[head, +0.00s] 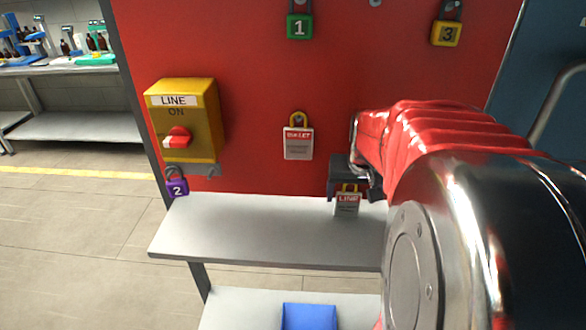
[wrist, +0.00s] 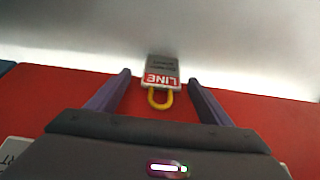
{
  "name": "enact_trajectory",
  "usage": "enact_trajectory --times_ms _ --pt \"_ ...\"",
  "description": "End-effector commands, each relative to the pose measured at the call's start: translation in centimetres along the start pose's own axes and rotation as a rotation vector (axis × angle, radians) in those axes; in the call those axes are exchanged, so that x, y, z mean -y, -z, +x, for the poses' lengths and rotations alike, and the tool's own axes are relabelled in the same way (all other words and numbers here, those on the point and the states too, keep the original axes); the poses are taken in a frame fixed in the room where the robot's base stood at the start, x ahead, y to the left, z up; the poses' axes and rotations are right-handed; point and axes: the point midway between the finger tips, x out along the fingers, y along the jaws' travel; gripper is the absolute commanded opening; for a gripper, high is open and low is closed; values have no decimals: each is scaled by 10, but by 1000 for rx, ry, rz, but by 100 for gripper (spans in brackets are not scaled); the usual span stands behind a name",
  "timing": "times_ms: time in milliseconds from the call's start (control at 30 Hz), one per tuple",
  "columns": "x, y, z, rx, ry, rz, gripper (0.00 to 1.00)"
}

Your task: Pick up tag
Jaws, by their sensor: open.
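A white tag with a red LINE band (head: 347,205) and a yellow loop is in front of the red board, just above the grey shelf. It also shows upside down in the wrist view (wrist: 160,75), with its yellow loop toward my gripper. My gripper (wrist: 159,82) is open, its two dark purple fingers on either side of the LINE tag, with a gap on each side. In the head view my arm hides part of the gripper. A second red-banded tag (head: 298,142) with a yellow loop hangs on the board to the left.
A yellow switch box (head: 203,120) marked LINE ON is on the board at left, with purple padlock 2 (head: 176,185) below it. Green padlock 1 (head: 299,27) and yellow padlock 3 (head: 446,33) hang above. The grey shelf (head: 260,235) is bare at left; a blue bin (head: 309,317) sits below.

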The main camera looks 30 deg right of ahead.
Motion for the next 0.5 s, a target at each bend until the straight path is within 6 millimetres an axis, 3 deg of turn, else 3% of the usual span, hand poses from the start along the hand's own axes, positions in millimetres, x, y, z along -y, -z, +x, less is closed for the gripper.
enact_trajectory --times_ms 300,500 --pt "4 -7 38 4 0 1 73" --pt "4 -7 49 1 0 1 73"
